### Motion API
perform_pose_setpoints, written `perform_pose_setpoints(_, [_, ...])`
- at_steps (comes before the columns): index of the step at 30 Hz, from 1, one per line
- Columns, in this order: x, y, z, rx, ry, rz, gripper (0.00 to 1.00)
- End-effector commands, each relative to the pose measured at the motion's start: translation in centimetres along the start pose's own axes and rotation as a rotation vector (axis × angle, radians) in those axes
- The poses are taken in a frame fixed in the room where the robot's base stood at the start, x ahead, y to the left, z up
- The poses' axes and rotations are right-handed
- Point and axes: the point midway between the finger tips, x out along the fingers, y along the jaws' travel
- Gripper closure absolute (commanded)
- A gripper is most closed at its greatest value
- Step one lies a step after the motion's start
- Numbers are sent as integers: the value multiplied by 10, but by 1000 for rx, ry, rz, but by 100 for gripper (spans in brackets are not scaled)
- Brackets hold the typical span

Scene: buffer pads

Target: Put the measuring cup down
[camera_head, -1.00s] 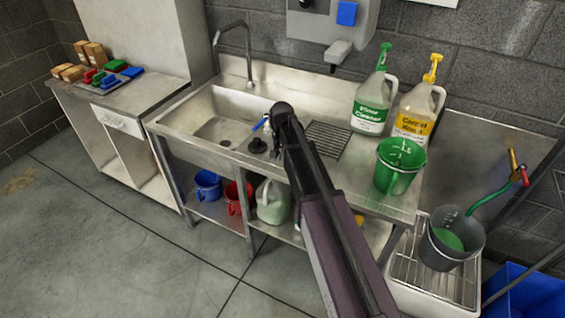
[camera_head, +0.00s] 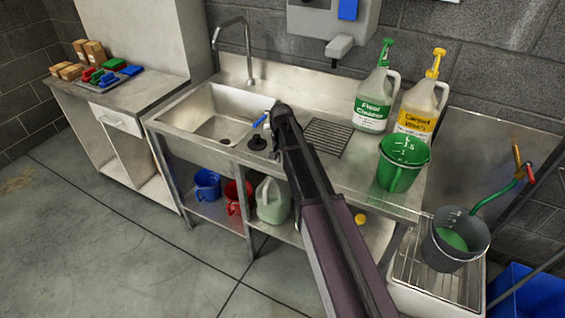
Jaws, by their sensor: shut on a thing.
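My gripper (camera_head: 275,122) is over the counter at the right edge of the sink, seen from behind and mostly hidden by my own dark arm. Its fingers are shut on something. A small blue and whitish piece (camera_head: 260,120) shows just left of the gripper; I cannot tell whether it is part of the measuring cup. The rest of what is held is hidden, so whether it touches the counter cannot be seen. A green jug with white scale marks (camera_head: 401,170) stands on the counter to the right, apart from the gripper.
A black plug-like thing (camera_head: 257,143) lies by the sink (camera_head: 190,125). Floor cleaner (camera_head: 371,100) and carpet wash (camera_head: 418,105) bottles stand at the back right. A grey bucket (camera_head: 440,255) stands on a lower grated basin. Blue (camera_head: 207,185) and red (camera_head: 237,197) jugs are on the shelf below.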

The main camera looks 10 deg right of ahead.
Motion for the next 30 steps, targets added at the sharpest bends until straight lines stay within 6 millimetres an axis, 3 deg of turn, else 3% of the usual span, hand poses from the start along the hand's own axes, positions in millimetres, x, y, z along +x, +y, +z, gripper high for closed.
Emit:
perform_pose_setpoints(16, [6, 0, 0, 1, 0, 0, 100])
perform_pose_setpoints(17, [5, 1, 0, 1, 0, 0, 75])
perform_pose_setpoints(19, [4, 1, 0, 1, 0, 0, 54])
perform_pose_setpoints(20, [4, 1, 0, 1, 0, 0, 49])
perform_pose_setpoints(30, [4, 1, 0, 1, 0, 0, 49])
